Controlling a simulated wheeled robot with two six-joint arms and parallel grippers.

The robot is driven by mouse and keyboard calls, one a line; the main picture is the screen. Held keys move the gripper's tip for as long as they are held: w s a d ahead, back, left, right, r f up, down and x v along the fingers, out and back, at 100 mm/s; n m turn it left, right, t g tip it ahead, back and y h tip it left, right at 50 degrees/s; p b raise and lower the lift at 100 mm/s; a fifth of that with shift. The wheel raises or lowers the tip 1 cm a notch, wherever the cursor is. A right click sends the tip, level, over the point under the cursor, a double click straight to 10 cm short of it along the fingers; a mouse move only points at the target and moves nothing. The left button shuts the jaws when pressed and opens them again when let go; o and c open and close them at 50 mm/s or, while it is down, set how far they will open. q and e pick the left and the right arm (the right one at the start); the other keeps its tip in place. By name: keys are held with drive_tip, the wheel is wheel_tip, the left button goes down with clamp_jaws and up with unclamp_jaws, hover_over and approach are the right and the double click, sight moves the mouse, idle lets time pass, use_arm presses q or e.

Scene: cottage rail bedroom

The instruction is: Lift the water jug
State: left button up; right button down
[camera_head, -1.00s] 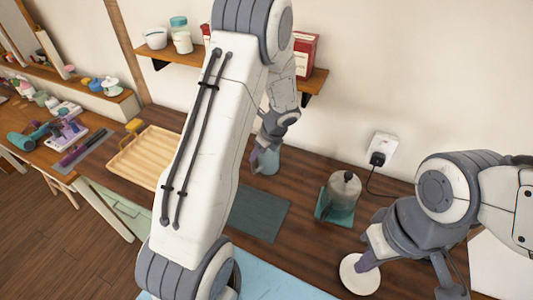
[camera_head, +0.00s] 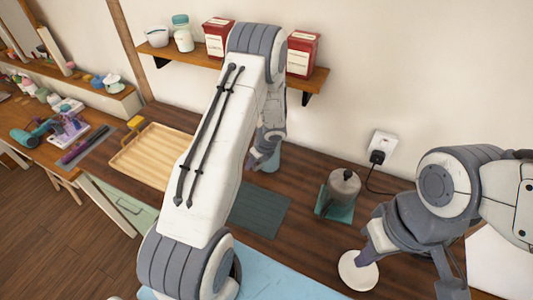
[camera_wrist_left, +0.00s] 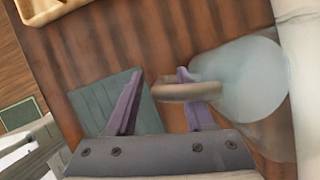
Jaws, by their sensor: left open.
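The water jug (camera_wrist_left: 255,85) is pale blue and translucent, with a tan handle (camera_wrist_left: 172,91), at the right of the left wrist view. In the head view a small pale-blue part of it (camera_head: 271,160) shows behind my left arm. My left gripper (camera_wrist_left: 158,85) is open beside the jug. The handle's outer end lies between its purple fingers, and the handle crosses the right finger; contact cannot be told. In the head view the left gripper (camera_head: 256,161) is partly hidden by its arm. My right gripper (camera_head: 367,254) is over a round white disc (camera_head: 358,276); its jaws are unclear.
A grey-lidded kettle (camera_head: 343,188) stands on a green mat to the right, near a wall plug (camera_head: 379,152). A dark green mat (camera_head: 262,211) lies in front. A wooden tray (camera_head: 152,155) is at left. A shelf (camera_head: 312,82) with red tins hangs above.

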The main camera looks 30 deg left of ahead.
use_arm(q)
clamp_jaws()
idle(1.2)
drive_tip(key=shift+w+r, duration=0.1)
